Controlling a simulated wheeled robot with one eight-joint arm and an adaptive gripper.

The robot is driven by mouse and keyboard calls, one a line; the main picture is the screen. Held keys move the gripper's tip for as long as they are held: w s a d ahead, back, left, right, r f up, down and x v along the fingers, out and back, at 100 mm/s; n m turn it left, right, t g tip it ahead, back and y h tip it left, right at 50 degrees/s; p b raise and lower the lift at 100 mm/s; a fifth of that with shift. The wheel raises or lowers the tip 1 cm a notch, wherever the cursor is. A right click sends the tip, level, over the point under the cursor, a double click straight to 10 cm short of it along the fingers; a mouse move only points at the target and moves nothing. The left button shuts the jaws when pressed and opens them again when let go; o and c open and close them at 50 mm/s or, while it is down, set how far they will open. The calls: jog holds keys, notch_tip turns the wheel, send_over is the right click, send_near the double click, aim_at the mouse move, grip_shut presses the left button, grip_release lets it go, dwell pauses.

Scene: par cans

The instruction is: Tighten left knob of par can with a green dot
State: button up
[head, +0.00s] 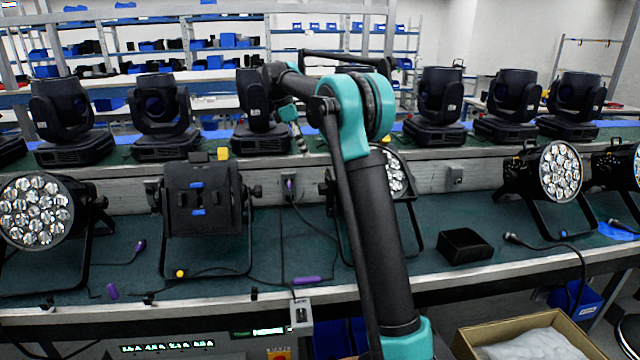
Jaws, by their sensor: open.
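Several black par cans stand in a row on the green bench. One at the far left (40,211) faces me with its lenses, and one beside it (203,212) shows its back. Another par can (395,175) is partly hidden behind my arm. One more par can (560,172) stands at the right. I cannot make out a green dot on any of them. My gripper (300,146) is small in view, open, above the bench behind the cans' row, apart from the knobs.
Black moving-head lights (153,115) line the raised shelf behind. A black box (465,246) and cables lie on the bench (340,265). Purple connectors (307,280) lie near its front edge. A cardboard box (525,322) stands below at the lower right.

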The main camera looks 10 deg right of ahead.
jog(key=w, duration=0.2)
jog(key=n, duration=0.1)
send_near(320, 184)
jog(key=x, duration=1)
jog(key=shift+w+f, duration=0.2)
jog(key=shift+w, duration=0.05)
jog(key=shift+c, duration=0.3)
jog(key=c, duration=1.1)
